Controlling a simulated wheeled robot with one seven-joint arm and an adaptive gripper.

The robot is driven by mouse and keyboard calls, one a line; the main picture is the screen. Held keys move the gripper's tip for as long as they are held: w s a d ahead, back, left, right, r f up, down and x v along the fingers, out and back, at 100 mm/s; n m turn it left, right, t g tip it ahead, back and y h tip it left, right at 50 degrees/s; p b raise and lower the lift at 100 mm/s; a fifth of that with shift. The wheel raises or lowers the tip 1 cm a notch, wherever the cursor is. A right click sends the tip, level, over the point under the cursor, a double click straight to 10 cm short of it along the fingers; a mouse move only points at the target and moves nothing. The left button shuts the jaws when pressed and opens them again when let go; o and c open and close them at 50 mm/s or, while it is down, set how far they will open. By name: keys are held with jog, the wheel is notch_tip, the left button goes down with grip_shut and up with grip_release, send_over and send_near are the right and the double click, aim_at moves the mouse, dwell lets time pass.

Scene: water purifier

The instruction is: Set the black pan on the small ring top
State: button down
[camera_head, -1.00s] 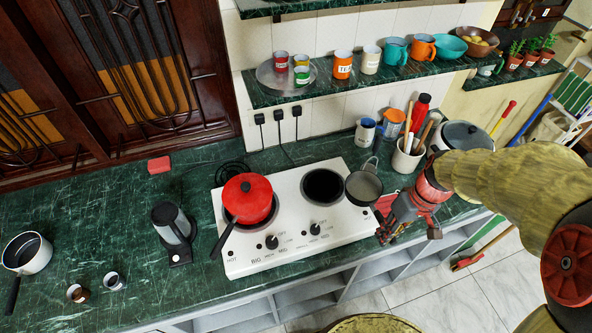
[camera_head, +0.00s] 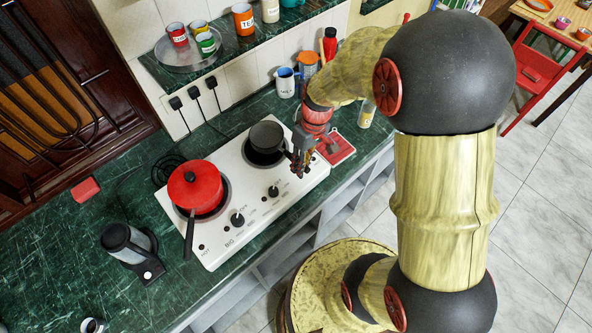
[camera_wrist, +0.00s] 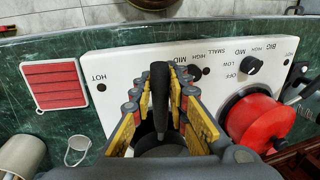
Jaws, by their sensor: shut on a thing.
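The black pan (camera_head: 267,135) is over the small ring (camera_head: 254,158), the right-hand ring of the white stove (camera_head: 224,225). It looks roughly level, with the ring's dark edge showing below it; I cannot tell whether it touches the ring or hangs just above. My gripper (camera_head: 300,163) is shut on the pan's handle, at the stove's right side. In the wrist view the black handle (camera_wrist: 160,90) runs between my yellow-padded fingers (camera_wrist: 162,115). The pan body shows only partly there, hidden by the fingers.
A red pot (camera_head: 195,188) with a lid sits on the big ring, its handle toward the front. A red mat (camera_head: 337,148) lies right of the stove. A kettle (camera_head: 127,243) stands to the left. A shelf (camera_head: 240,50) overhangs the back of the counter.

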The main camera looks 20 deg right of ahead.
jog(key=shift+w+a+f, duration=0.25)
jog(key=shift+w+f, duration=0.7)
jog(key=shift+f, duration=0.25)
jog(key=shift+w+f+b, duration=0.2)
jog(key=shift+f+b, duration=0.25)
jog(key=shift+f, duration=1.3)
jog(key=c, duration=1.7)
grip_release()
notch_tip(320, 180, up, 12)
jog(key=d+p, duration=0.2)
jog(key=s+a+r+m+t, duration=0.1)
jog(key=s+r+t, duration=0.1)
jog(key=s+r, duration=0.2)
jog(key=s+a+r+m+t+h, duration=0.1)
jog(key=s+a+r+t, duration=0.1)
jog(key=s+r, duration=0.3)
jog(key=s+a+r+m+t+h, duration=0.1)
jog(key=s+r, duration=0.4)
jog(key=r, duration=0.6)
jog(key=shift+s+a+r+t, duration=0.2)
jog(key=shift+a+r+t, duration=0.05)
jog(key=shift+t, duration=0.35)
